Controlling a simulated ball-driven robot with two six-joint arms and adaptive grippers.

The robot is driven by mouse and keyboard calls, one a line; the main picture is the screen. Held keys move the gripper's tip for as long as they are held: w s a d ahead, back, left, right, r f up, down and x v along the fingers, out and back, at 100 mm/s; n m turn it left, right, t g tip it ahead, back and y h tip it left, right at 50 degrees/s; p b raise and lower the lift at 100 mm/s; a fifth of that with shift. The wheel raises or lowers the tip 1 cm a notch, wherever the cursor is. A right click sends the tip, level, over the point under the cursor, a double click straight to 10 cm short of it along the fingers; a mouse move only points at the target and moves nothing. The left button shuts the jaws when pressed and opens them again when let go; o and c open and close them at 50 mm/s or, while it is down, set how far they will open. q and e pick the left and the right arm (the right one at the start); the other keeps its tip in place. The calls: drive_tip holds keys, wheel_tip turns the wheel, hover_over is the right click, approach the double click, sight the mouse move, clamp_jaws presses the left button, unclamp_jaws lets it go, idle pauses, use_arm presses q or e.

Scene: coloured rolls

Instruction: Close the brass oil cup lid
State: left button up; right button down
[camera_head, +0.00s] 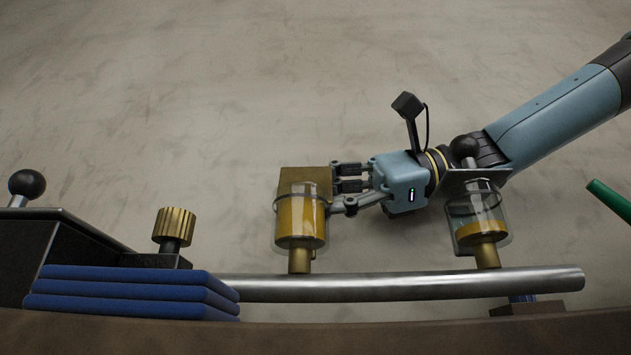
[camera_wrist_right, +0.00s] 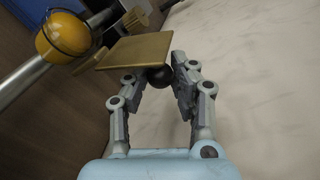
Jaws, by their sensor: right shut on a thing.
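The brass oil cup (camera_head: 300,222), a glass cup with amber oil, stands on the steel bar. Its square brass lid (camera_head: 304,178) stands raised behind the cup's top, open. In the right wrist view the lid (camera_wrist_right: 135,52) has a black ball knob (camera_wrist_right: 160,77) on its near face. My right gripper (camera_head: 345,186) reaches in from the right behind the cups; it also shows in the right wrist view (camera_wrist_right: 157,80), its fingers closed around the knob. The lid hides the knob in the head view. My left gripper is not in view.
A second oil cup (camera_head: 480,222) with a raised grey lid and a dark knob (camera_head: 464,147) stands right on the steel bar (camera_head: 400,286), close to my right arm. Folded blue cloths (camera_head: 130,292) and a brass knurled knob (camera_head: 174,224) are at left. A green object (camera_head: 608,200) enters at right.

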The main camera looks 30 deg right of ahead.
drive_tip(key=c, duration=1.1)
unclamp_jaws()
drive_tip(key=shift+o, duration=0.2)
